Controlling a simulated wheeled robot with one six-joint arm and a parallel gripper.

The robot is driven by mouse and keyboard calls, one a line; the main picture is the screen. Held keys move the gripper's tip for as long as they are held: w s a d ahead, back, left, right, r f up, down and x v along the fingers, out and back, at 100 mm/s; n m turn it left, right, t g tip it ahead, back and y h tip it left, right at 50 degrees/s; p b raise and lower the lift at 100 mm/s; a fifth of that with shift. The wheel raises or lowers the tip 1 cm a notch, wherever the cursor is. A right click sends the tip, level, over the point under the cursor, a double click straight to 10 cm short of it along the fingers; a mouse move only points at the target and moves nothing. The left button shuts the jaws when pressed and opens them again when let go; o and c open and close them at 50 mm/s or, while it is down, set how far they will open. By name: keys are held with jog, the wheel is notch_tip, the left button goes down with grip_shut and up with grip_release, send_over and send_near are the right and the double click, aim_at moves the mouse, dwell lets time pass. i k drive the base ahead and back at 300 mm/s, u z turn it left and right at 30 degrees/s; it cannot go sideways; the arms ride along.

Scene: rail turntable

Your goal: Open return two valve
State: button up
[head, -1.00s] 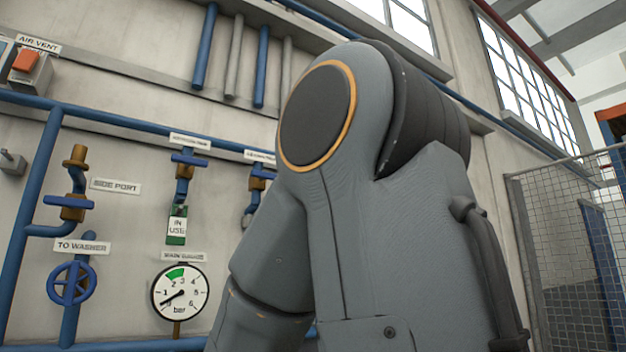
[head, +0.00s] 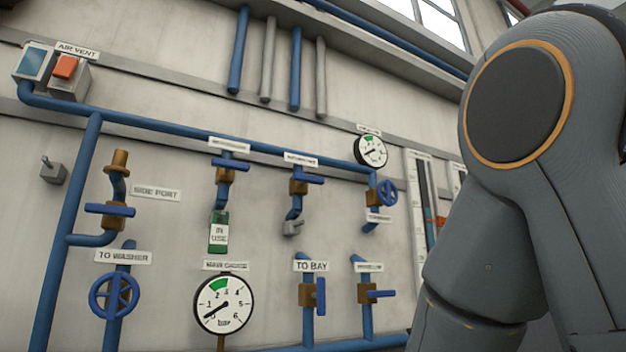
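I cannot read a "return two" label on any valve. Two blue-handled valves hang from the upper blue pipe under blurred labels. The left valve (head: 226,176) has its handle roughly crosswise and a green "in use" tag (head: 218,232) below it. The right valve (head: 299,187) also has a crosswise handle, with a grey fitting at its lower end. A lower valve (head: 365,293) with a crosswise handle also has a blurred label. The "to bay" valve (head: 308,294) has its handle upright, along the pipe. My gripper is not in view; only my arm's upper links show at right.
A large gauge (head: 224,303) and a smaller gauge (head: 371,151) are on the wall. Blue wheels are at "to washer" (head: 115,295) and at upper right (head: 387,193). The side port valve (head: 110,209) is at left. An orange-switched box (head: 66,70) is at upper left. My arm covers the right side.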

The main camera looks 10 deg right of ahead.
aim_at(304, 179)
jog(key=u, duration=0.8)
jog(key=i, duration=0.35)
jog(key=z, duration=0.9)
